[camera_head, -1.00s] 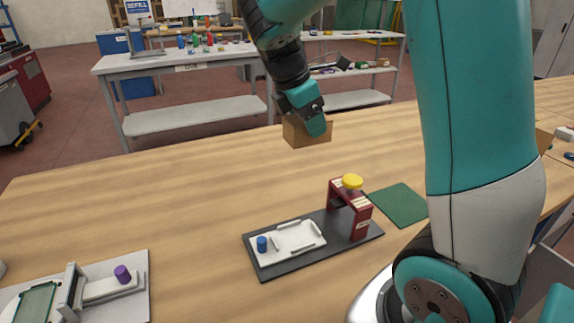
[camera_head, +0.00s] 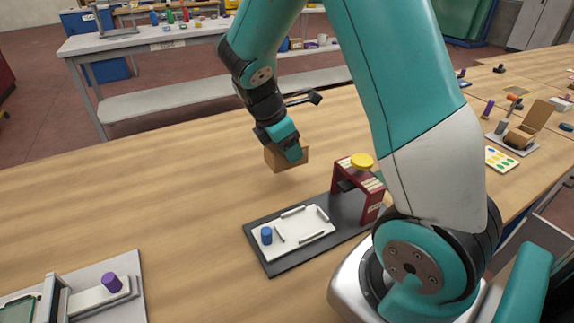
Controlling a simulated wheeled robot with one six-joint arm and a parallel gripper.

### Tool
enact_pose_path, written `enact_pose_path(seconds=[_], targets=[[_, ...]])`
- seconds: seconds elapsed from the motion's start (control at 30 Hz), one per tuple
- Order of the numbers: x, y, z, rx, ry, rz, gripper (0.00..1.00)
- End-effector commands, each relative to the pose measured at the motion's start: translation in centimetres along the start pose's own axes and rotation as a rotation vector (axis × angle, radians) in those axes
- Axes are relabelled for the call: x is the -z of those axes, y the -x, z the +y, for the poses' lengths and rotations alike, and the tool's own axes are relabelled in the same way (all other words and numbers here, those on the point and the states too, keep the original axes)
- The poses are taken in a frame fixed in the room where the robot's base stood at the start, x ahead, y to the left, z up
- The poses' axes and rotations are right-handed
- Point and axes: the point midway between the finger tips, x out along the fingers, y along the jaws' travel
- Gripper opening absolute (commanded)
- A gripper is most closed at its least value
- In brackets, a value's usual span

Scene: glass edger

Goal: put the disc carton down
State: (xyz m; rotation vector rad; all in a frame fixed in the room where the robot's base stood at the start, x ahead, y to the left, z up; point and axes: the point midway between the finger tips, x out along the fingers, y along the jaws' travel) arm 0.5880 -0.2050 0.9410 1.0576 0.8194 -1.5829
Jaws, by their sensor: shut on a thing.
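The disc carton, a small brown cardboard box (camera_head: 273,158), is in the middle of the head view, behind the dark fixture board. My gripper (camera_head: 289,152) is shut on it from above, and the teal fingers cover part of its top and right side. The carton looks upright. I cannot tell whether its underside touches the wooden table (camera_head: 150,200) or hangs just above it.
A dark board (camera_head: 272,265) with a white tray (camera_head: 290,236), a blue knob (camera_head: 266,236) and a red press with a yellow knob (camera_head: 362,161) lies in front. A fixture with a purple knob (camera_head: 112,282) is at lower left. Table left of the carton is clear.

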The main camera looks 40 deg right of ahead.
Motion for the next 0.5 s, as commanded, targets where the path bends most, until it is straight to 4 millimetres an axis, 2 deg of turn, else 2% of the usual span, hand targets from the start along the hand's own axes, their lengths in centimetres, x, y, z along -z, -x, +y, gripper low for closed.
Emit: enact_pose_path(seconds=[0.17,0.33,0.5], targets=[[0.6,-1.6,0.0,0.002,0.0,-0.001,0.4],[1.6,-4.1,-0.1,0.003,0.001,-0.001,0.4],[2.0,-4.8,0.0,0.0,-0.001,0.0,0.4]])
